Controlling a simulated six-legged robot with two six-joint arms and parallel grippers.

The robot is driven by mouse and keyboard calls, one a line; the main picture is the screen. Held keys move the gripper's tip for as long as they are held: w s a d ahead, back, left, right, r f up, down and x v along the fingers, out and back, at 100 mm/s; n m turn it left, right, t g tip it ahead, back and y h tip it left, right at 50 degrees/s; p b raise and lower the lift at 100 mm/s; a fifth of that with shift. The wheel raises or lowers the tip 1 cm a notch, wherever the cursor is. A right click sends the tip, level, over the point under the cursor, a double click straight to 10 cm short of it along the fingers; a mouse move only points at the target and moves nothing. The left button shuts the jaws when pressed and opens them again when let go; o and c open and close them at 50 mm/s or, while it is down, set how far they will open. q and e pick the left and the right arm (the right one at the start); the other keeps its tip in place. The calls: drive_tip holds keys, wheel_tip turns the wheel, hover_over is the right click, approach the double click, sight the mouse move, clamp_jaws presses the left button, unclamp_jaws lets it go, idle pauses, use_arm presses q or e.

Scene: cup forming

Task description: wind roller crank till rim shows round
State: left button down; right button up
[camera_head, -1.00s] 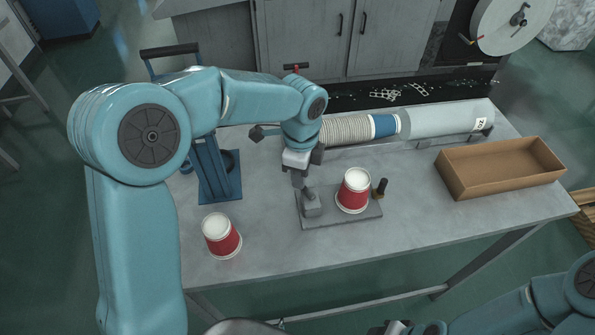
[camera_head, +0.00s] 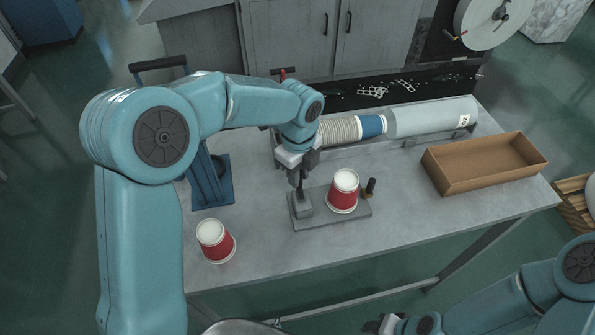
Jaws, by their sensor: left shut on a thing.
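The roller fixture is a grey plate (camera_head: 326,219) on the bench, with a grey block (camera_head: 303,206) at its left end and a short dark post (camera_head: 370,187) at its right. A red and white paper cup (camera_head: 343,192) stands on the plate between them, seemingly wide end down. My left gripper (camera_head: 299,172) is above the block, shut on a thin dark upright piece, apparently the crank handle (camera_head: 300,189). The fingers hide its upper part. My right gripper (camera_head: 383,324) is low at the bottom edge, off the bench; its jaw opening is unclear.
A second red and white cup (camera_head: 215,241) stands at the bench's front left. A blue stand (camera_head: 211,182) is behind it. A stack of nested cups (camera_head: 340,131) lies by a grey tube (camera_head: 432,117) at the back. An open cardboard box (camera_head: 484,164) sits right. The front middle is clear.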

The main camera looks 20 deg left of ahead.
use_arm(q)
drive_tip(key=shift+w+r, duration=0.15)
drive_tip(key=c, duration=1)
unclamp_jaws()
drive_tip(key=shift+o, duration=0.2)
wheel_tip(320, 180, up, 16)
drive_tip(key=shift+b, duration=0.45)
drive_tip(key=shift+s, duration=0.2)
